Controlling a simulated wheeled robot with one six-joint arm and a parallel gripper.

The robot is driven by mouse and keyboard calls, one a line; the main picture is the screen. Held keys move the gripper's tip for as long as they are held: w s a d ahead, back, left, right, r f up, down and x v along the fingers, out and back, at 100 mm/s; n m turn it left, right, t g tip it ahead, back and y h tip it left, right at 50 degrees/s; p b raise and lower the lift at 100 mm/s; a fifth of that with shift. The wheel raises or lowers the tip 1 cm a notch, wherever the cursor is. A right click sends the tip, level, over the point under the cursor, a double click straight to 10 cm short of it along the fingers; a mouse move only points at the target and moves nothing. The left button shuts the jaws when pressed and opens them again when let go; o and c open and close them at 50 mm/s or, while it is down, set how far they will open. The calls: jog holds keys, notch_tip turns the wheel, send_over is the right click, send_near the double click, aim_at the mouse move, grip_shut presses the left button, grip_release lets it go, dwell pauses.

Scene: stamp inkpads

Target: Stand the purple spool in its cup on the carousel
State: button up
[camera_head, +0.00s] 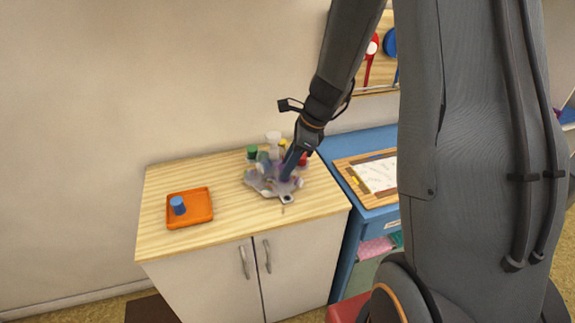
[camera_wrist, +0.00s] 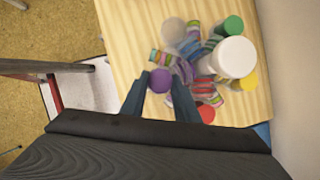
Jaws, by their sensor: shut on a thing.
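The purple spool (camera_wrist: 160,80) shows its round end between the fingertips of my gripper (camera_wrist: 160,88) in the wrist view, and my gripper is shut on it. In the head view my gripper (camera_head: 287,172) is low over the grey carousel (camera_head: 268,191) on the wooden cabinet top. The carousel carries several striped cups, seen beside the spool in the wrist view. My gripper and arm hide part of the carousel in the head view. I cannot tell whether the spool is inside a cup or just beside or above one.
A green spool (camera_wrist: 233,25), a yellow one (camera_wrist: 248,81), a red one (camera_wrist: 206,113) and a large white round top (camera_wrist: 234,57) crowd the carousel. A blue spool (camera_head: 177,204) stands on an orange tray (camera_head: 202,219) at the left. The wood between is clear.

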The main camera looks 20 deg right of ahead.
jog(key=shift+s+f, duration=0.4)
jog(key=shift+f, duration=0.25)
jog(key=o, duration=1.1)
jog(key=shift+s+r, duration=0.1)
jog(key=shift+r, duration=0.05)
jog(key=shift+w+r+p, duration=0.65)
jog(key=shift+r+p, duration=0.2)
jog(key=shift+p, duration=0.3)
jog(key=shift+s+a+r+p, duration=0.1)
jog(key=shift+r+p, duration=0.5)
jog(key=shift+r, duration=0.2)
notch_tip(320, 180, up, 5)
jog(key=p, duration=0.4)
jog(key=shift+s+f, duration=0.1)
